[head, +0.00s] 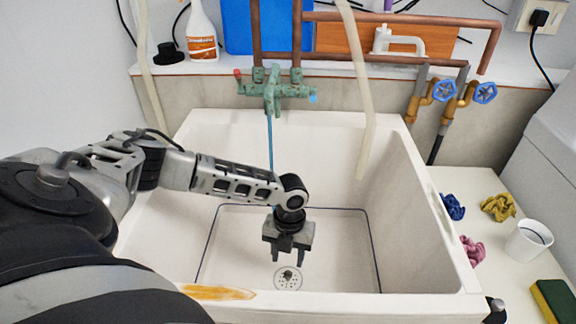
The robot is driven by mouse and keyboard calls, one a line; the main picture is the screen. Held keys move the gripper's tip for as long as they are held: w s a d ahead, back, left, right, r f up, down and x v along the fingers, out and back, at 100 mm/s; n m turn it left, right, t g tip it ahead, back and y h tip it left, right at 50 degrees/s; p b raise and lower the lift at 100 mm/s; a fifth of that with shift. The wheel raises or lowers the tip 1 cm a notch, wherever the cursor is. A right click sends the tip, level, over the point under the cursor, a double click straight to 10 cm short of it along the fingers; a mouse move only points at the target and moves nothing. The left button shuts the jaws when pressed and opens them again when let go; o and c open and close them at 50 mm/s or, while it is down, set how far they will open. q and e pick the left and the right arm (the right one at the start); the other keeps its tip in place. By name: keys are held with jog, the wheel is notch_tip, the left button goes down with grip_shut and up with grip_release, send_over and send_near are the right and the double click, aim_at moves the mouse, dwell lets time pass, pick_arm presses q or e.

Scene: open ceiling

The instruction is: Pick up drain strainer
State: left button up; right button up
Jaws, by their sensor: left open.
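The drain strainer (289,278) is a small round pale disc with holes and a dark centre knob. It lies on the floor of the white sink (330,235), near the front wall. My left gripper (288,261) points down into the sink, just above the strainer in the picture. Its two fingers are apart with nothing between them, and the strainer's knob shows just below them. I cannot tell the exact height of the fingertips above it. My right gripper is not in view.
A green tap (273,88) with a thin blue stream is behind my arm. A pale hose (366,110) hangs into the sink's back right. Crumpled cloths (498,207), a white cup (529,240) and a sponge (556,300) are on the right counter. A brown stain (217,292) marks the front rim.

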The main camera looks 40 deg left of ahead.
aim_at(288, 273)
pick_arm(q)
jog(key=f, duration=0.5)
jog(key=shift+s+d+f, duration=0.15)
jog(key=shift+s+d, duration=0.2)
grip_shut()
